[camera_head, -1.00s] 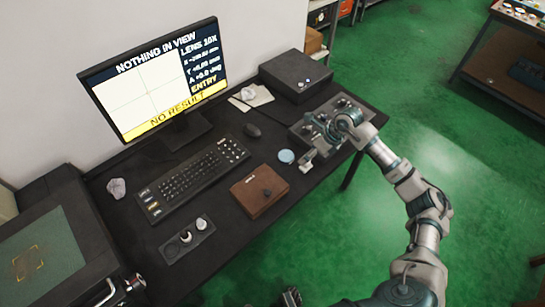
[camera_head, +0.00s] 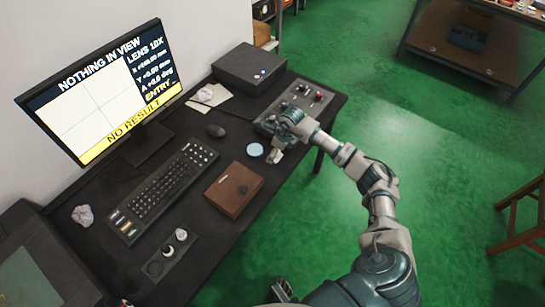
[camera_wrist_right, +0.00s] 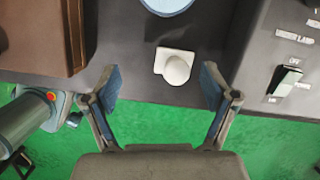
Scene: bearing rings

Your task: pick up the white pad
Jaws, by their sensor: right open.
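The pad lies beyond and between the fingertips, apart from both. A dark part at the bottom of the head view may be my left gripper (camera_head: 283,290); its jaw state is unclear.
A pale blue disc (camera_head: 255,149) and a brown case (camera_head: 234,189) lie left of the pad. A control panel with switches (camera_wrist_right: 285,70) stands close on its right. The monitor (camera_head: 100,90) and keyboard (camera_head: 163,189) are farther left. Green floor lies beyond the desk edge.

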